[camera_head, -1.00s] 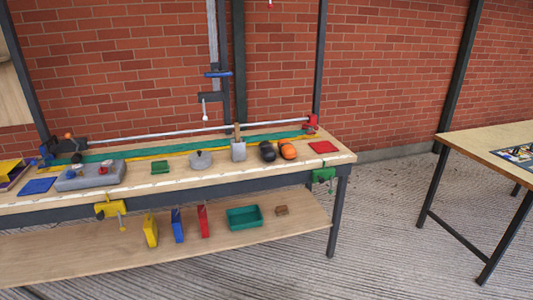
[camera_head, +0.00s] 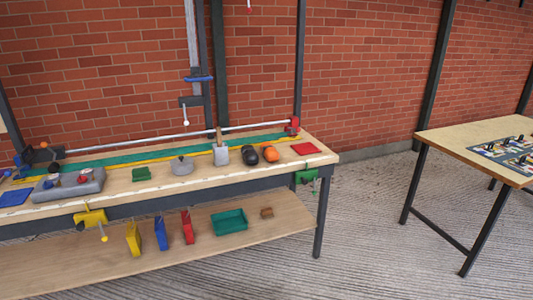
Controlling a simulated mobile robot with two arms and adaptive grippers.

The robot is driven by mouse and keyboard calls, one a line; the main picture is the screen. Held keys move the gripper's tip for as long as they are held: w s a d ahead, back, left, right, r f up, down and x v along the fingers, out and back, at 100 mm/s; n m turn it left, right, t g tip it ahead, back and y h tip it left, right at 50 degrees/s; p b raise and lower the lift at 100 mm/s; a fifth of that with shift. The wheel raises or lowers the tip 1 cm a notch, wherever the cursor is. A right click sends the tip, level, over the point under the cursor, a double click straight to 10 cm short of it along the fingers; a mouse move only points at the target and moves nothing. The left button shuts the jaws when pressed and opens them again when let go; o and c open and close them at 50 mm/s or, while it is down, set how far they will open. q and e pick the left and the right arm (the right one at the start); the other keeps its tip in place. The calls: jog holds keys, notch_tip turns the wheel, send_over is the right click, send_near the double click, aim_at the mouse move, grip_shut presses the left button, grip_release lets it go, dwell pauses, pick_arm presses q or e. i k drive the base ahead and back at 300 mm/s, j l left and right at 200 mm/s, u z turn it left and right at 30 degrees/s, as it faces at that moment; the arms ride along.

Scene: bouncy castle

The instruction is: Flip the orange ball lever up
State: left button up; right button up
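A small orange ball (camera_head: 43,145) shows at the top of a dark device (camera_head: 45,156) at the far left end of the workbench (camera_head: 130,200). It looks like the knob of a lever, but it is too small to tell the lever's tilt. A larger orange object (camera_head: 270,154) lies on the right part of the bench, beside a black one (camera_head: 249,155). Neither of my grippers is in view.
A long metal rail (camera_head: 180,134) runs along the back of the bench. A grey block with knobs (camera_head: 68,184) and a yellow clamp (camera_head: 90,217) are at the left. A second table (camera_head: 465,145) stands right. The floor between is clear.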

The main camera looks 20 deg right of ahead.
aim_at(49, 149)
jog(key=i+u, duration=0.15)
jog(key=i, duration=1.95)
